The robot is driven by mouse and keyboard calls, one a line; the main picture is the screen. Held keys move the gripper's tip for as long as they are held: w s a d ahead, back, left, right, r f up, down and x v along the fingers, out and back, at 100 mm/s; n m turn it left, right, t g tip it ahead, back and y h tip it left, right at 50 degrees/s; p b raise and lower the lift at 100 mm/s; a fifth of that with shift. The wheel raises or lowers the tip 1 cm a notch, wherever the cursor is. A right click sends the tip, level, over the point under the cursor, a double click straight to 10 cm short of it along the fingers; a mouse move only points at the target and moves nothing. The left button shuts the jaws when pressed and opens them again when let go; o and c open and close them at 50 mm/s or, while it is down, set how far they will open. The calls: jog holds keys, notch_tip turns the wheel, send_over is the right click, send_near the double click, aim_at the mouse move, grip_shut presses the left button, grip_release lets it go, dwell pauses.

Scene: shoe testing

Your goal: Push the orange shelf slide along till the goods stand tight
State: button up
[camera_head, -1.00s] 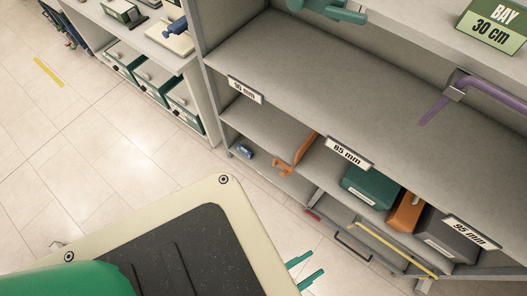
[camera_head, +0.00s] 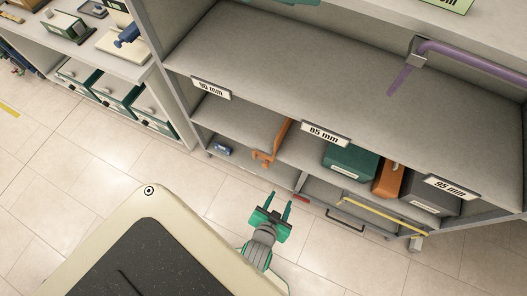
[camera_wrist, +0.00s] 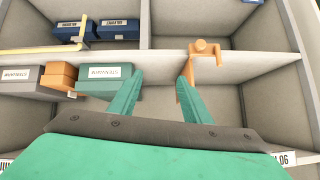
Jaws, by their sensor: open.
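The orange shelf slide (camera_head: 270,144) stands upright on the middle shelf; in the wrist view its knob and plate (camera_wrist: 203,52) show just beyond my right fingertip, partly hidden by it. The goods stand to its right in the head view: a green box (camera_head: 350,161), an orange box (camera_head: 389,179) and a grey box (camera_head: 431,192). A gap lies between the slide and the green box. In the wrist view the green box (camera_wrist: 108,80) is left of the slide. My gripper (camera_head: 281,204) is open and empty in front of the shelf; it also shows in the wrist view (camera_wrist: 160,80).
A small blue item (camera_head: 222,150) lies left of the slide. A purple bar (camera_head: 465,57) is on the upper shelf. Dark blue boxes (camera_wrist: 118,28) show in another compartment. The floor in front is clear.

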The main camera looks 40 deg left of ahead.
jog(key=w+a+f+n+g, duration=0.1)
jog(key=w+a+f+g, duration=0.3)
jog(key=a, duration=0.5)
jog(key=g+h, duration=0.1)
jog(key=h, duration=0.1)
send_near(264, 166)
jog(key=shift+g, duration=0.3)
jog(key=x, duration=0.9)
jog(key=shift+w+r, duration=0.1)
jog(key=shift+w, duration=0.25)
grip_shut()
jog(key=shift+n, duration=0.3)
